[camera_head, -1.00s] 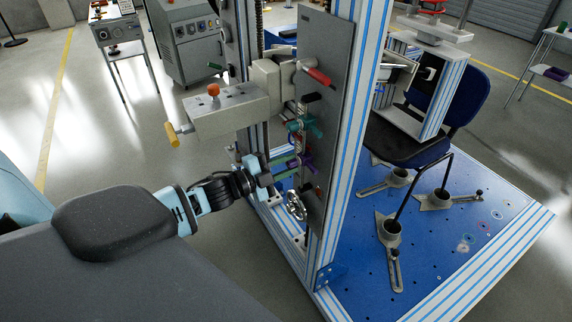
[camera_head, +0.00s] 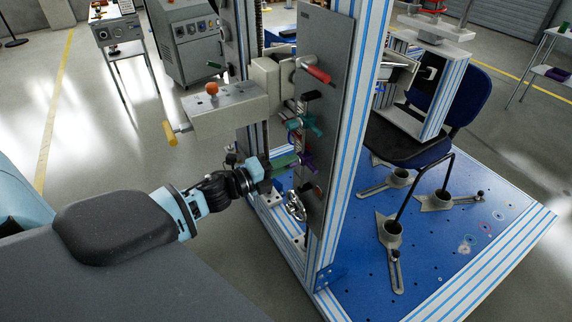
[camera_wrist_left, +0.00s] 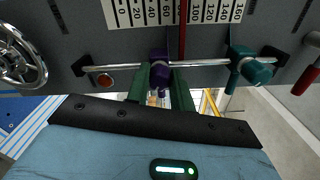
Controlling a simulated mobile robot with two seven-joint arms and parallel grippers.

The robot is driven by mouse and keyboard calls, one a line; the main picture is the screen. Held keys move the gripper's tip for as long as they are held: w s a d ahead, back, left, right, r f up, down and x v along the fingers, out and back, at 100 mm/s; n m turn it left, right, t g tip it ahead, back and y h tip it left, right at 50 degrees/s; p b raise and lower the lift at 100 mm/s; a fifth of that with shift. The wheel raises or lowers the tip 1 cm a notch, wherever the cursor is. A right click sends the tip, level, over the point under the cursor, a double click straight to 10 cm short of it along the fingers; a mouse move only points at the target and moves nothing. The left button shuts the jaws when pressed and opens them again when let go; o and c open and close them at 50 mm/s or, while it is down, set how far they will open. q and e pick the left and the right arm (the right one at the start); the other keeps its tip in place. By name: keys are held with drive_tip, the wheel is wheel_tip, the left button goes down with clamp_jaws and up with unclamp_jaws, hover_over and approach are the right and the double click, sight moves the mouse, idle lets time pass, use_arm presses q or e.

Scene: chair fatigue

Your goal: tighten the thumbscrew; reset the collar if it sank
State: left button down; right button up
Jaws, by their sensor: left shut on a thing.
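A purple collar with its thumbscrew (camera_head: 307,162) sits on a rod along the grey panel. It also shows in the left wrist view (camera_wrist_left: 159,63). My left gripper (camera_wrist_left: 161,78) is shut on the purple thumbscrew, with its green fingers on both sides of it. The fingers hide part of the screw. A teal collar with a thumbscrew (camera_wrist_left: 247,66) sits apart on the same rod, and shows above the purple one in the head view (camera_head: 304,124). A white scale marked 0 to 160 (camera_wrist_left: 175,12) runs alongside. My right gripper is not in view.
A handwheel (camera_wrist_left: 20,58) stands beyond one end of the rod, and a red handle (camera_head: 316,74) beyond the other. A beige block with an orange knob (camera_head: 228,112) juts out above my left arm.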

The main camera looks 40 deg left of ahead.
use_arm(q)
drive_tip(key=shift+m, duration=0.3)
idle(0.4)
drive_tip(key=c, duration=1.2)
unclamp_jaws()
drive_tip(key=shift+s, duration=0.1)
drive_tip(key=v, duration=0.7)
drive_tip(key=shift+s+a+b, duration=0.15)
drive_tip(key=shift+s+b, duration=0.15)
drive_tip(key=shift+b, duration=0.1)
